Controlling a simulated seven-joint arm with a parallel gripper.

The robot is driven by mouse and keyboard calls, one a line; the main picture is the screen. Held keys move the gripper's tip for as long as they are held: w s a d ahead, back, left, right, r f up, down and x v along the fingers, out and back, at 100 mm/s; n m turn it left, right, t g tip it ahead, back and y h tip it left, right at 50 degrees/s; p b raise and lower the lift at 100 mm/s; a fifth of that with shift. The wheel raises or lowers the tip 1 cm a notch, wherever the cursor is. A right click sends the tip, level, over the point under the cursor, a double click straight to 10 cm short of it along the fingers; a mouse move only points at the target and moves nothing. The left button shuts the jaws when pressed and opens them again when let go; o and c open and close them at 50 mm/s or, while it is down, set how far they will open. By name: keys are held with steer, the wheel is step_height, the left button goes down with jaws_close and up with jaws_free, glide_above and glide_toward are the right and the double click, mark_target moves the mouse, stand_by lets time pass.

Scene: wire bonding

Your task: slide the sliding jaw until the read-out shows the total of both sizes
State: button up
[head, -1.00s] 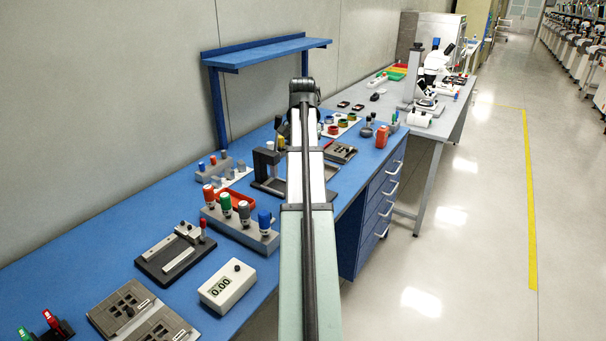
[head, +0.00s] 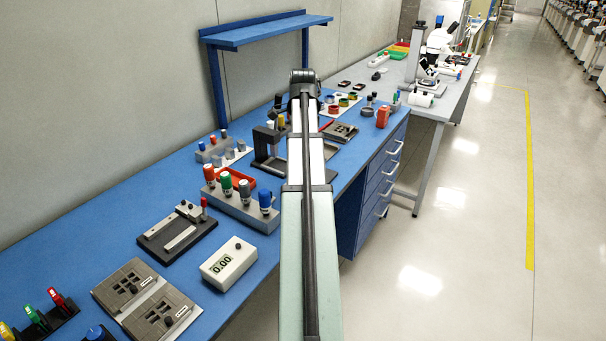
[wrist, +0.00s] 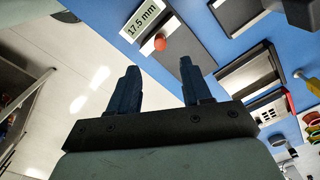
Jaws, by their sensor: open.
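The read-out (wrist: 143,18) shows 17.5 mm in the wrist view, on a pale panel. A round red knob (wrist: 160,42) stands close beside it, over a dark grey body (wrist: 178,58). This looks like the sliding jaw's knob, but the jaw's outline is not clear. My gripper (wrist: 160,78) is open, with two dark blue fingers apart and nothing between them. The knob shows above and between the fingertips, apart from them. In the head view my arm hides the gripper, and I cannot make out this read-out. I cannot read the two sizes anywhere.
On the blue bench (head: 120,215) stand a white box (head: 228,263) reading 0.00, a block of coloured-handled tools (head: 240,207), a black fixture with a red knob (head: 178,230) and grey plates (head: 145,298). A shelf (head: 265,30) rises behind. Open floor lies right.

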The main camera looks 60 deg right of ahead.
step_height(320, 180, down, 10)
steer(key=shift+f, duration=0.15)
stand_by(0.3)
jaws_close()
stand_by(0.5)
